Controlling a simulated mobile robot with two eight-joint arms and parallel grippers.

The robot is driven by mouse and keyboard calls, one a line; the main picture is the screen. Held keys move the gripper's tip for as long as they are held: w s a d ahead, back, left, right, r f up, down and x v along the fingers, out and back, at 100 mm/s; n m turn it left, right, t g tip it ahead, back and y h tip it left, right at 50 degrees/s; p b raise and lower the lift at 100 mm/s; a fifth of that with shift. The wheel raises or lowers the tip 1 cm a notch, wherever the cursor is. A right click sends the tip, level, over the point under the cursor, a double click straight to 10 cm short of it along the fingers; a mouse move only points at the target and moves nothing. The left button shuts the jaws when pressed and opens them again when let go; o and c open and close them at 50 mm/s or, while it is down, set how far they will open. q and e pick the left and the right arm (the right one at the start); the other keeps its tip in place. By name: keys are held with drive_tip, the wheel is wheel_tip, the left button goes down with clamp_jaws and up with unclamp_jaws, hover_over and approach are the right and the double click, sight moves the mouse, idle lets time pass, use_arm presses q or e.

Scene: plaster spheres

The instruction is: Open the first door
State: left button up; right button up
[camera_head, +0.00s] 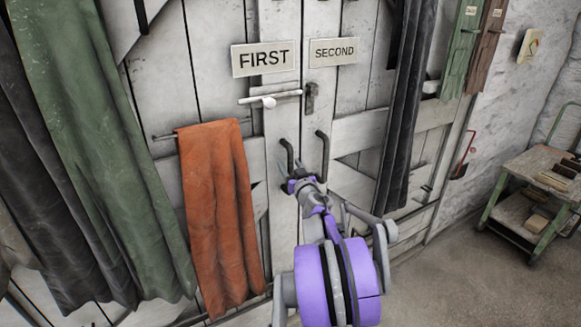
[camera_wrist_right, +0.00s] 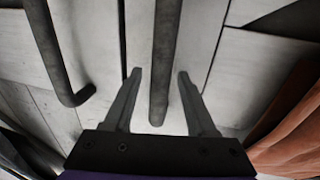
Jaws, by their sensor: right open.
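The first door (camera_head: 165,70) is white planked wood with a "FIRST" sign (camera_head: 264,58). It stands closed beside the second door (camera_head: 355,90), which has a "SECOND" sign (camera_head: 334,51). A white sliding bolt (camera_head: 270,98) with a knob lies across the first door, its right end by a dark bracket (camera_head: 312,97) near the seam. The first door's dark handle (camera_head: 287,155) is at my right gripper (camera_head: 291,178). In the right wrist view the handle (camera_wrist_right: 165,60) runs between the open fingers (camera_wrist_right: 159,75); contact is unclear. My left gripper is out of view.
The second door's handle (camera_head: 323,155) is close on the right. An orange cloth (camera_head: 215,215) hangs from a rail on the first door. Green cloth (camera_head: 95,140) and dark cloth (camera_head: 405,110) hang at the sides. A green cart (camera_head: 520,200) stands right; floor before it is clear.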

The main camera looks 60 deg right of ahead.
drive_tip(key=shift+c, duration=0.2)
clamp_jaws()
idle(1.2)
